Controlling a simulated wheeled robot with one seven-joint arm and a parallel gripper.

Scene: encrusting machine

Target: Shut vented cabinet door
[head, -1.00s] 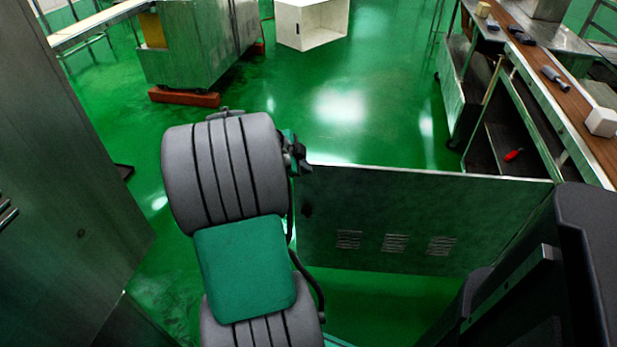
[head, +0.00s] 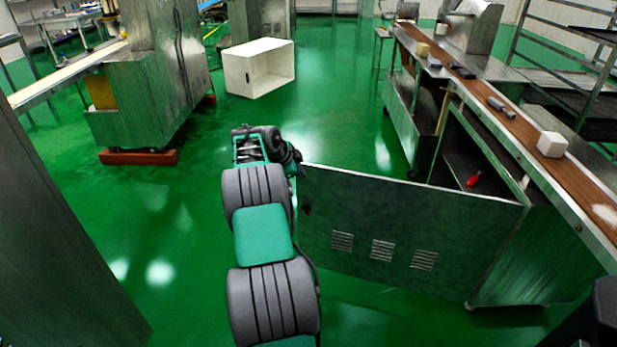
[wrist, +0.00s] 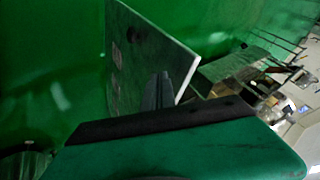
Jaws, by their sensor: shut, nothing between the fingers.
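The vented cabinet door (head: 400,225) is a grey metal panel with several louvre slots. It stands open in the head view, reaching out left over the floor from the cabinet (head: 535,260) at right. My arm lies along its free left end, and my gripper is mostly hidden behind the wrist there. In the wrist view, my gripper (wrist: 160,90) has its fingers together and empty. They overlap the door panel (wrist: 145,65) near its pale edge; whether they touch it I cannot tell.
A long bench (head: 530,135) with a brown top runs along the right, holding small blocks. A red-handled item (head: 473,181) lies inside the open cabinet. A white open box (head: 258,68) and a metal machine (head: 150,100) stand further back. Green floor is clear between.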

